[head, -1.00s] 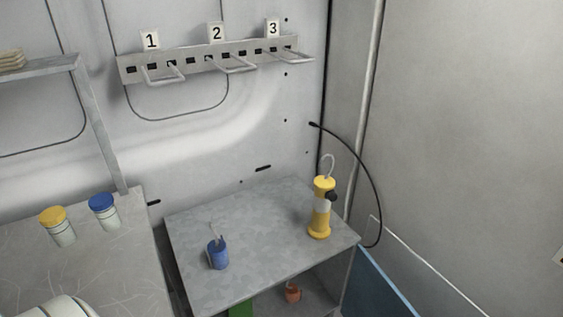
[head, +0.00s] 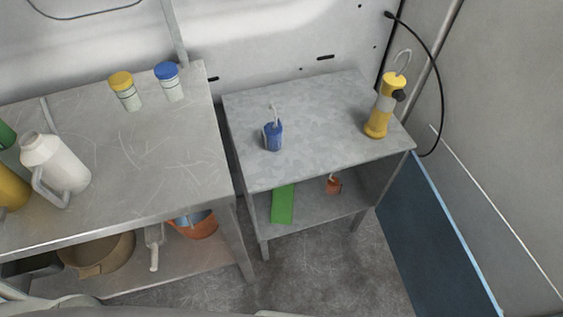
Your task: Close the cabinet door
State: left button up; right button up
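The metal cabinet (head: 318,107) stands against the back wall, right of the workbench. Its front is open and its lower shelf shows. The dark blue cabinet door (head: 425,235) stands wide open at the cabinet's right front corner, reaching toward me along the right wall. Its light blue edge faces up. I see no handle on it. Inside the cabinet are a green object (head: 283,204) and a small orange-red item (head: 333,185). Neither of my grippers is in view.
On the cabinet top stand a blue can (head: 273,136) and a yellow lamp-like tool (head: 383,108) with a hook. The workbench (head: 165,160) at left holds a white jug (head: 58,165) and jars. The floor (head: 330,262) before the cabinet looks clear.

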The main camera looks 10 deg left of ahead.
aim_at(441, 277)
jog(key=z, duration=0.4)
jog(key=j+z, duration=0.1)
jog(key=z, duration=1.2)
jog(key=k+j+z, duration=0.1)
jog(key=z, duration=0.75)
jog(key=k+z, duration=0.15)
jog(key=k+j, duration=0.05)
jog(key=k, duration=0.05)
